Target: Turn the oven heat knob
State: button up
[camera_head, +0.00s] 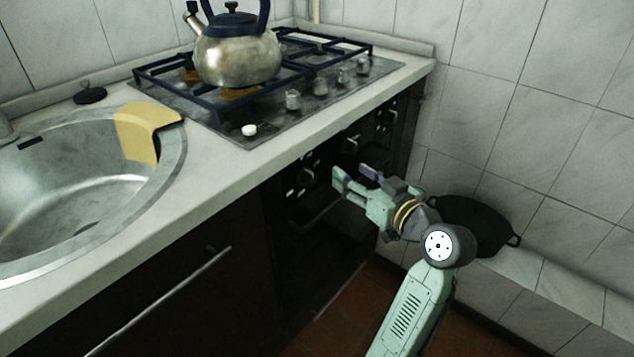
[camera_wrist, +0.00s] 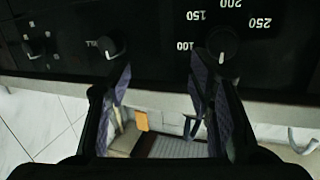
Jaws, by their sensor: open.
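The oven heat knob (camera_wrist: 222,42) is a dark round knob with white temperature numbers around it, at the upper right of the wrist view. In the head view, the knob with white marks around it (camera_head: 307,178) on the dark oven front appears to be the same one. My gripper (camera_head: 353,174) is open and empty in front of the oven panel. In the wrist view my two fingers (camera_wrist: 160,72) point at the panel between the heat knob and another knob (camera_wrist: 107,46). The right finger ends just beside the heat knob; contact cannot be told.
A gas hob with a steel kettle (camera_head: 237,60) stands on the counter above. A sink (camera_head: 70,200) with a yellow cloth (camera_head: 140,128) is at the left. A black pot (camera_head: 475,222) sits by the tiled wall, close behind my arm. An oven handle (camera_head: 330,207) runs below the knobs.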

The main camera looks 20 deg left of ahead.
aim_at(313, 179)
jog(key=s+d+f+n+g+y, duration=0.1)
jog(key=s+d+n+g+y, duration=0.1)
jog(key=s+n+g+y, duration=0.3)
jog(key=shift+m+t+h, duration=0.3)
jog(key=shift+t+h, duration=0.1)
jog(key=shift+h, duration=0.3)
jog(key=x, duration=0.6)
jog(key=s+p+x, duration=0.1)
jog(key=x, duration=0.3)
jog(key=shift+a+f, duration=0.15)
jog(key=shift+a, duration=0.1)
jog(key=shift+c, duration=0.2)
jog(key=c, duration=1.1)
